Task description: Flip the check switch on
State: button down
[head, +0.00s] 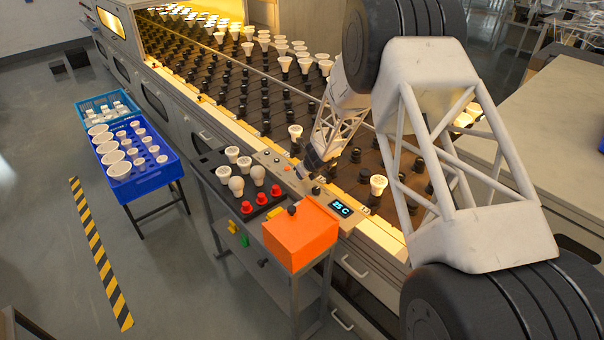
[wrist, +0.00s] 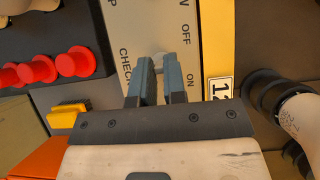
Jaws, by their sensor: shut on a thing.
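The check switch (wrist: 159,60) shows in the wrist view as a small pale lever tip between my fingers, beside the printed words CHECK, OFF and ON. Most of it is hidden by the fingers, so I cannot tell which position it is in. My gripper (wrist: 160,78) has its two blue-grey fingers shut on the switch. In the head view my gripper (head: 309,168) is low over the beige control panel (head: 271,157), and the switch itself cannot be made out there.
Red caps (head: 262,199) and several bulbs stand on the dark tray left of the panel. An orange box (head: 300,238) and a display reading 25 C (head: 341,209) are close by. The socket rack (head: 240,85) lies behind. A blue crate (head: 148,180) stands left.

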jog(key=shift+s+d+f+t+y, duration=0.1)
jog(key=shift+s+d+t+y, duration=0.05)
jog(key=shift+t+y, duration=0.3)
jog(key=shift+s+d+f+t+y, duration=0.1)
jog(key=shift+s+d+t+y, duration=0.05)
jog(key=shift+t+y, duration=0.3)
dwell(0.4)
jog(key=c, duration=1.2)
grip_release()
jog(key=shift+r, duration=0.1)
jog(key=shift+v, duration=3.85)
jog(key=shift+r, duration=0.1)
